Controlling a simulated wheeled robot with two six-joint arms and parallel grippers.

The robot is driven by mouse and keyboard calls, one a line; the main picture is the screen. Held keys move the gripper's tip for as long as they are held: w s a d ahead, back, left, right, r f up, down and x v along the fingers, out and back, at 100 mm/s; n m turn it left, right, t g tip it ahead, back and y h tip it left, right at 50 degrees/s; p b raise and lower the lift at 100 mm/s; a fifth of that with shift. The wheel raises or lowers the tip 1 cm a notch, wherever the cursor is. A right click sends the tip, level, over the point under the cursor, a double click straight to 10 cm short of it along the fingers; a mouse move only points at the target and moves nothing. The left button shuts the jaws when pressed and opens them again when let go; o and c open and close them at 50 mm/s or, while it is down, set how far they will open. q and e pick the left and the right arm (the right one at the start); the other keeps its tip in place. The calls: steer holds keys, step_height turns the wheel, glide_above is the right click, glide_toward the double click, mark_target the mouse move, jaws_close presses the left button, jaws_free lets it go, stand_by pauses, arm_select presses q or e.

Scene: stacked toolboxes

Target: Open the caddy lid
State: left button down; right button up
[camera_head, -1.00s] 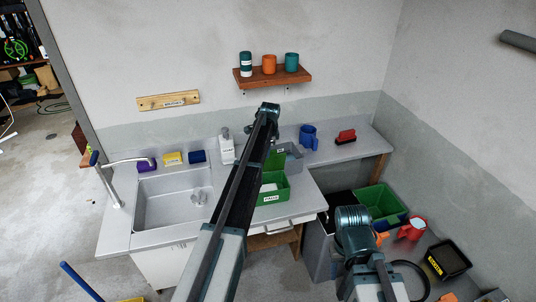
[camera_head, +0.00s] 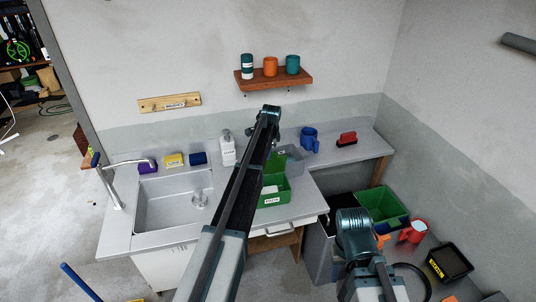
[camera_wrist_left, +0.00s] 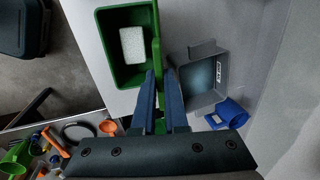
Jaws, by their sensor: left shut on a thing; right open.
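The green caddy (camera_head: 272,197), with a white label, stands on the counter right of the sink. In the left wrist view its box (camera_wrist_left: 108,72) is open at the top and holds a white block (camera_wrist_left: 132,45). Its green lid (camera_wrist_left: 157,52) shows nearly edge-on at the box's right side, raised to about upright. My left gripper (camera_wrist_left: 161,78) is shut on the lid; in the head view my left arm largely hides this grip. My right gripper (camera_head: 356,232) is at the lower right, well away from the caddy, open; its fingers are hard to make out.
A grey bin (camera_wrist_left: 205,78) stands close beside the lid, with a blue mug (camera_head: 309,139) beyond it. A soap bottle (camera_head: 227,148) and the sink (camera_head: 165,200) are to the left. A green crate (camera_head: 385,202) and red jug (camera_head: 413,231) are near my right arm.

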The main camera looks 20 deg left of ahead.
arm_select(q)
steer(key=c, duration=0.9)
jaws_free()
steer(key=shift+c, duration=0.2)
steer(key=p+v, duration=1.1)
steer(key=v, duration=0.1)
steer(key=shift+p, duration=0.35)
